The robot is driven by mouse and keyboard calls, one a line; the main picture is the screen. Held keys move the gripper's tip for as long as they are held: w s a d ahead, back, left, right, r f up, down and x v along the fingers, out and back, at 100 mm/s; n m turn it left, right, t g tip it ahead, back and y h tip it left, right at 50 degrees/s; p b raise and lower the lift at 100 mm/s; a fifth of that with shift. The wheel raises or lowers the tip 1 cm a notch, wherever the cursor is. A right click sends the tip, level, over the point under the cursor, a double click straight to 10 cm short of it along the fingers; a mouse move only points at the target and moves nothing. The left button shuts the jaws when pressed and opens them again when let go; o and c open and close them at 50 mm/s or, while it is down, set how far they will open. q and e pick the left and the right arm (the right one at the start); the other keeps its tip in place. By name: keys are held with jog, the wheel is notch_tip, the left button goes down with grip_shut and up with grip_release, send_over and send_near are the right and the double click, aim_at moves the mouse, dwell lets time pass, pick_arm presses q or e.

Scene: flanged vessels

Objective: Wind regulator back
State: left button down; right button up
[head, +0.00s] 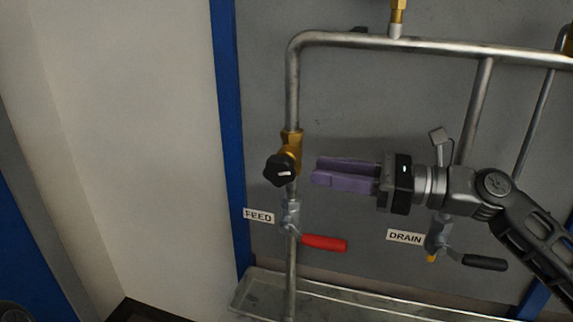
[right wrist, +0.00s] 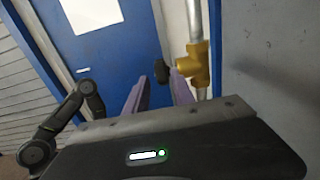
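The regulator has a black knob (head: 280,171) with a white mark, on a brass body (head: 292,143) in the left vertical pipe. My right gripper (head: 315,172) comes in from the right, its purple fingers pointing left at the knob. The fingers are parted and empty, with their tips a short way right of the knob. In the right wrist view the gap between the fingertips (right wrist: 159,82) is clear, and the black knob (right wrist: 161,71) lies just beyond it, beside the brass body (right wrist: 195,65). My left gripper does not show.
Below the knob is a red lever (head: 324,243) by the FEED label (head: 259,216). A black-handled valve (head: 484,262) sits by the DRAIN label (head: 405,237), below my right wrist. A metal tray (head: 262,288) runs along the bottom. Pipes frame the grey panel (head: 390,115).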

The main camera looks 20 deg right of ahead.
aim_at(293, 166)
jog(key=p+x, duration=0.1)
jog(key=x, duration=0.6)
jog(key=shift+w+a, duration=0.1)
jog(key=shift+a, duration=0.05)
jog(key=shift+c, duration=0.5)
grip_shut()
